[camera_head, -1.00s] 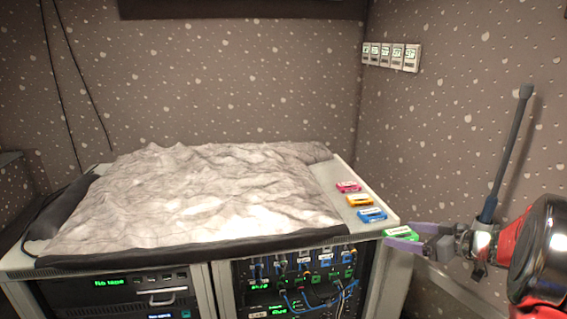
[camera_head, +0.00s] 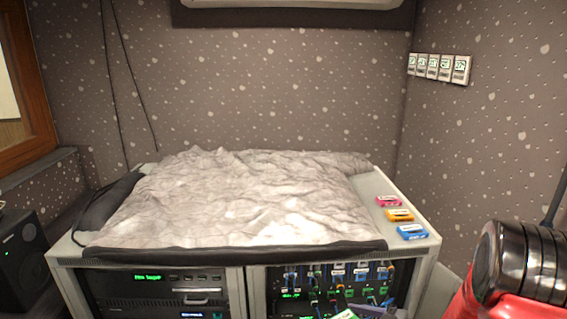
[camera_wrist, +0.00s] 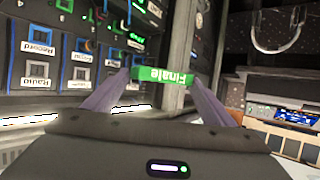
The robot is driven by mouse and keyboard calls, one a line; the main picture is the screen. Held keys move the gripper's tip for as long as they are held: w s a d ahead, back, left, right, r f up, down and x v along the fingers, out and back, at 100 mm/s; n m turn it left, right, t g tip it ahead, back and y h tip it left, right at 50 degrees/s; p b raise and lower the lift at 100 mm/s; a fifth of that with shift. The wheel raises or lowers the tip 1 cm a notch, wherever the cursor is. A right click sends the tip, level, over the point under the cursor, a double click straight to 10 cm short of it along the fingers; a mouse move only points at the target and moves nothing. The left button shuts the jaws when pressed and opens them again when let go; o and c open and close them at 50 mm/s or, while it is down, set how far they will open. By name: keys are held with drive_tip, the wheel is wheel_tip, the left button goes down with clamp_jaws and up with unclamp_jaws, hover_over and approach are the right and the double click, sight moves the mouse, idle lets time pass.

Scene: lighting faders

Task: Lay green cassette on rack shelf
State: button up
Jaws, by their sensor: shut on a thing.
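My gripper (camera_wrist: 162,88) is shut on the green cassette (camera_wrist: 161,75), whose label "Finale" appears upside down in the wrist view. The two purple fingers pinch it from either side. In the head view only a sliver of the green cassette (camera_head: 346,314) shows at the bottom edge, low in front of the rack (camera_head: 436,262). Behind the cassette, the wrist view shows the rack's labelled panel (camera_wrist: 60,78) on the left and a grey upright (camera_wrist: 174,85). I cannot make out which part is the rack shelf.
Pink (camera_head: 388,201), orange (camera_head: 399,215) and blue (camera_head: 412,232) cassettes lie along the right of the rack top. A rumpled grey cover (camera_head: 235,200) fills most of the top. Blue cables hang before the right rack bay. A speaker (camera_head: 20,250) stands far left.

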sight(349, 317)
drive_tip(key=shift+s+a+f+n+y, duration=0.15)
drive_tip(key=shift+a+f, duration=0.1)
drive_tip(key=shift+a, duration=0.4)
drive_tip(key=shift+a+f+n+y, duration=0.15)
drive_tip(key=shift+a+f, duration=0.1)
drive_tip(key=shift+a, duration=0.35)
drive_tip(key=shift+r, duration=0.15)
drive_tip(key=w+d+r+m+h, duration=0.1)
drive_tip(key=r, duration=0.1)
drive_tip(key=r+m+t+h, duration=0.1)
drive_tip(key=w+d+r+m+t+h, duration=0.1)
drive_tip(key=r, duration=0.1)
drive_tip(key=shift+w+d+r, duration=0.3)
drive_tip(key=shift+w+d, duration=0.05)
drive_tip(key=d+r+m+t+h, duration=0.2)
drive_tip(key=d+r+m+h, duration=0.2)
drive_tip(key=r, duration=0.2)
drive_tip(key=shift+d+r+m+t, duration=0.15)
drive_tip(key=shift+r+m+t, duration=0.15)
drive_tip(key=shift+r, duration=0.05)
drive_tip(key=shift+s, duration=0.25)
